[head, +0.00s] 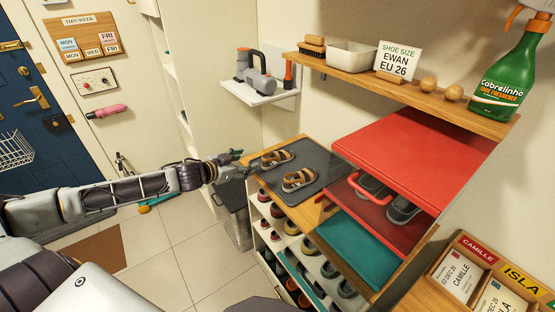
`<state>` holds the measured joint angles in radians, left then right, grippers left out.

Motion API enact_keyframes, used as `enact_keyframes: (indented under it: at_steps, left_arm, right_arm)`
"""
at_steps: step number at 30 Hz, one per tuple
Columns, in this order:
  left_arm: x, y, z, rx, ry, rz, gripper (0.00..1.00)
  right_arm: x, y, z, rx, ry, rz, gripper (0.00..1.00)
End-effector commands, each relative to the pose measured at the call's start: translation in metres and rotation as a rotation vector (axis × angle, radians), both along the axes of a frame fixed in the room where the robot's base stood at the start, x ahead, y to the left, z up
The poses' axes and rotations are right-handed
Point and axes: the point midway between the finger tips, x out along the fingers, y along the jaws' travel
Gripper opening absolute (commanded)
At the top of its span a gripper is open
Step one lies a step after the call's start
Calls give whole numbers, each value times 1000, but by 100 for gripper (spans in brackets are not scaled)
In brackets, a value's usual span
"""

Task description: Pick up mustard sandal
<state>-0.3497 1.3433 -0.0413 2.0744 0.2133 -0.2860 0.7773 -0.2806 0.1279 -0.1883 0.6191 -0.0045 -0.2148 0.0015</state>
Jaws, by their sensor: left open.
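Two strappy tan-to-mustard sandals with dark insoles lie on a dark grey mat (322,163) on top of the shoe cubby. One is the far sandal (277,158). The other is the near sandal (300,179), to its right. I cannot tell by colour which of them is the mustard one. My left gripper (243,163) is open and empty, at the left edge of the mat, just left of the far sandal and apart from it. My right gripper is not in view.
A red-lidded box (415,150) with grey shoes stands right of the mat, beside a teal mat (365,248). The cubby (268,236) below holds several shoes. A wooden shelf (400,90) with a green spray bottle (508,80) hangs above. The tiled floor at left is mostly clear.

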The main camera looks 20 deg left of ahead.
Motion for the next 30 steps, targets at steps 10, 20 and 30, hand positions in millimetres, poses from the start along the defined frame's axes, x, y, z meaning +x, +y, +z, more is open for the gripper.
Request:
enact_keyframes:
  at_steps: [10, 20, 30]
  left_arm:
    - [0, 2, -1, -138, 41, 66, 64]
    - [0, 2, -1, -241, 69, 111, 64]
    - [0, 2, -1, -240, 69, 111, 64]
  right_arm:
    - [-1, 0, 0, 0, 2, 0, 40]
    - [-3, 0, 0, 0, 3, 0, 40]
    - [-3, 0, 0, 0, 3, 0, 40]
